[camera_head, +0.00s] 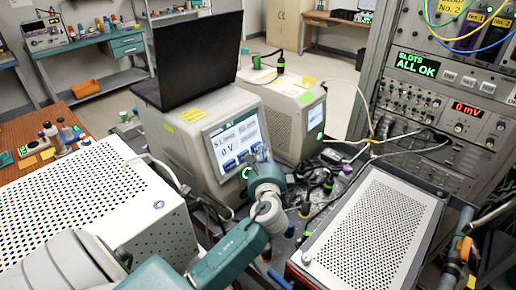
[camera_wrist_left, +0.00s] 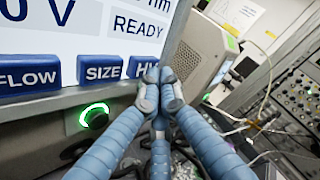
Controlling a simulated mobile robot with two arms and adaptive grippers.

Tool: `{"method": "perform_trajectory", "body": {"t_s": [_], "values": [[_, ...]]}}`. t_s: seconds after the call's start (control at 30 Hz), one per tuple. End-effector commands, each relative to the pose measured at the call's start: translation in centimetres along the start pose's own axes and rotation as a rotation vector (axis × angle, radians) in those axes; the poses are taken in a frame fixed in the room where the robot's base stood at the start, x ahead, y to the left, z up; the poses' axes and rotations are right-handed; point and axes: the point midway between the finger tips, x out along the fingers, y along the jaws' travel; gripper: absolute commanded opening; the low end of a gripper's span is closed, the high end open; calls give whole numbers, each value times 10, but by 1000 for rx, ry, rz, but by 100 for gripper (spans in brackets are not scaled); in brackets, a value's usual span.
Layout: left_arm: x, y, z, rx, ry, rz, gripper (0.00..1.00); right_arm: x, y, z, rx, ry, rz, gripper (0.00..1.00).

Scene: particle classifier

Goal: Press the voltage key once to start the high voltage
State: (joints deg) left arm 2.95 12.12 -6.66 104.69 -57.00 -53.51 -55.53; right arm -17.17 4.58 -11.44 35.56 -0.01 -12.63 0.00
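The classifier (camera_head: 190,150) is a beige box with a tilted screen (camera_head: 222,147) reading "0 V". In the left wrist view the screen (camera_wrist_left: 100,30) also shows "READY", above blue keys marked FLOW (camera_wrist_left: 27,77), SIZE (camera_wrist_left: 103,71) and HV (camera_wrist_left: 138,66). The voltage key is the HV one; its right part is hidden behind my fingertips. My left gripper (camera_wrist_left: 160,88) has its fingers drawn together with nothing between them. Its tips overlap the HV key's right end; contact cannot be told. In the head view my left gripper (camera_head: 259,156) is at the screen's lower right. My right gripper is not seen.
A green-ringed button (camera_wrist_left: 95,115) glows below the screen. A black laptop (camera_head: 190,62) stands on the classifier. A second beige unit (camera_head: 285,105) is close on the right. Perforated boxes flank my left arm, left (camera_head: 100,200) and right (camera_head: 375,230). The rack display (camera_head: 416,64) reads "ALL OK".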

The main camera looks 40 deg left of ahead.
Motion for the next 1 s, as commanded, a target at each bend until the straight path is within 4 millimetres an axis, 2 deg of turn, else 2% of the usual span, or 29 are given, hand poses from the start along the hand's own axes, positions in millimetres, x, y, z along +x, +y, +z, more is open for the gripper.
{"method": "perform_trajectory", "body": {"t_s": [1.0], "values": [[9,7,7,1,-2,2,0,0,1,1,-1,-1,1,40]]}}
